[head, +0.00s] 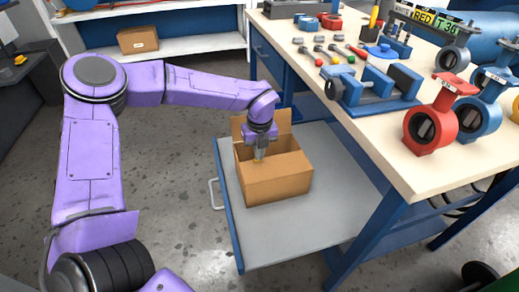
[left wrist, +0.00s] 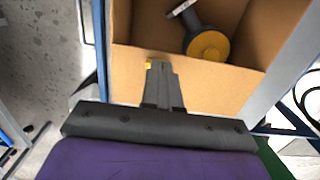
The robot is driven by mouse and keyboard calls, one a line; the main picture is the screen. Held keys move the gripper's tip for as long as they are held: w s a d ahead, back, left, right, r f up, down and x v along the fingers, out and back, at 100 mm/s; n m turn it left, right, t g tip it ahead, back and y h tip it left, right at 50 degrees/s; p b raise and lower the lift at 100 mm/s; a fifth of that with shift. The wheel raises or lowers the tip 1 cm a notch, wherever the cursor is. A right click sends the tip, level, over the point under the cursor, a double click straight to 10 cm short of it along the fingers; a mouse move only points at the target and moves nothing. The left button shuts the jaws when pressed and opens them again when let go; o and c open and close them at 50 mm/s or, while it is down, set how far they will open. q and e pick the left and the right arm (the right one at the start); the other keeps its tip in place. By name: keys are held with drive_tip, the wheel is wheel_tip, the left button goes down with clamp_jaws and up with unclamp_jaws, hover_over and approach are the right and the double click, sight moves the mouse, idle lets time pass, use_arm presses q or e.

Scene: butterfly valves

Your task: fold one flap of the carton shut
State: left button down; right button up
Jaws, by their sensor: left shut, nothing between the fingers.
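The brown cardboard carton (head: 280,184) stands open on a grey pulled-out tray (head: 262,237). A flap (head: 283,122) stands up at its far side in the head view. My left gripper (head: 259,158) points down at the carton's opening, shut and empty. In the left wrist view the shut fingers (left wrist: 157,66) lie in front of a cardboard panel (left wrist: 215,82); I cannot tell whether this is a flap or a wall, or whether they touch it. Inside the carton lies a dark part with a yellow round face (left wrist: 208,46). My right gripper is not in view.
A workbench (head: 385,150) with a blue frame stands right of the carton, holding a red valve (head: 431,122), a blue vise (head: 370,90) and tools. The tray has a handle (head: 214,192) at its left. A shelf (head: 165,46) with a small box stands behind.

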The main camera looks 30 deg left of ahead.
use_arm(q)
drive_tip(key=shift+a+r+p, duration=0.1)
drive_tip(key=shift+r+p, duration=0.4)
drive_tip(key=shift+r, duration=0.1)
wheel_tip(320, 180, up, 4)
drive_tip(key=p, duration=0.3)
drive_tip(key=shift+f, duration=0.25)
wheel_tip(320, 180, up, 10)
drive_tip(key=p, duration=0.1)
drive_tip(key=shift+f+p, duration=0.2)
drive_tip(key=shift+p, duration=0.1)
